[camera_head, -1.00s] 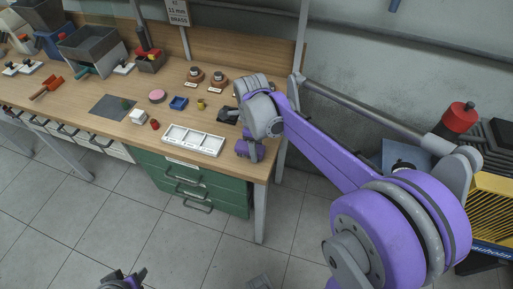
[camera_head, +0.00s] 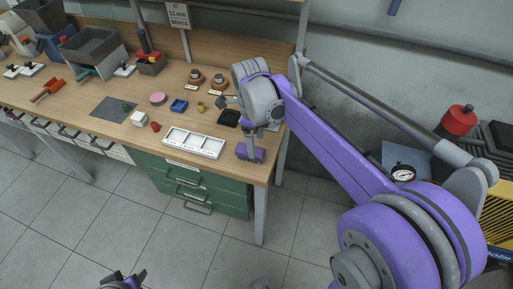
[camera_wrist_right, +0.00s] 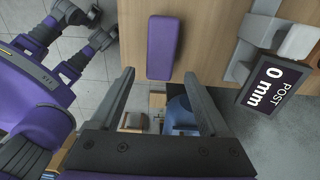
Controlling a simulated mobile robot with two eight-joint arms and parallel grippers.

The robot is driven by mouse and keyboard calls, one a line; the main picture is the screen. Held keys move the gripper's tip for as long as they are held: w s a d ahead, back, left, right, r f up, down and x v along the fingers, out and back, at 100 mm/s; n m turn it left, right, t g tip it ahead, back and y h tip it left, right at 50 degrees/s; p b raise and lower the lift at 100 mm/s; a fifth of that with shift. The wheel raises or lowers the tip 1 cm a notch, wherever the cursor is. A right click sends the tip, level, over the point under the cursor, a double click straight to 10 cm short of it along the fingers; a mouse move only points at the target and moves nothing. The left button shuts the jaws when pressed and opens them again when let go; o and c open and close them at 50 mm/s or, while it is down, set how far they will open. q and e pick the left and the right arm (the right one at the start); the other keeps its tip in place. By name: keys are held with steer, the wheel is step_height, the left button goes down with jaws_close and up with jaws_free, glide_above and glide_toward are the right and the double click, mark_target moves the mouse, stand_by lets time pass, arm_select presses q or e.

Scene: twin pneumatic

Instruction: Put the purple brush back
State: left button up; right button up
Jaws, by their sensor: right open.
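The purple brush (camera_head: 256,155) lies at the front right corner of the wooden bench; it shows as a plain purple block in the right wrist view (camera_wrist_right: 163,48). My right gripper (camera_head: 249,143) is over that corner, and one grey finger partly covers the brush in the head view. In the wrist view the right gripper (camera_wrist_right: 161,80) is open and empty. The brush's near end lies just beyond the gap between its fingertips, not gripped. My left gripper (camera_head: 122,281) shows only partly at the bottom edge; its jaws cannot be made out.
A white compartment tray (camera_head: 193,153) stands left of the brush. A black tray (camera_head: 228,118) is behind it. A sign reading "POST 0 mm" (camera_wrist_right: 273,82) is on the wrist view's right. Several small parts lie farther left. Floor shows beyond the bench edges.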

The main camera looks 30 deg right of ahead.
step_height(320, 180, up, 6)
steer(key=s+a+f+n+t, duration=0.2)
steer(key=s+a+f+n, duration=0.2)
steer(key=n, duration=1)
steer(key=s+a+f+n+t, duration=0.3)
steer(key=s+f+n, duration=0.5)
steer(key=s+n, duration=0.3)
steer(key=a+n, duration=0.1)
steer(key=n, duration=0.1)
steer(key=shift+f+n+t, duration=0.25)
steer(key=shift+n+t, duration=0.05)
steer(key=shift+n, duration=0.1)
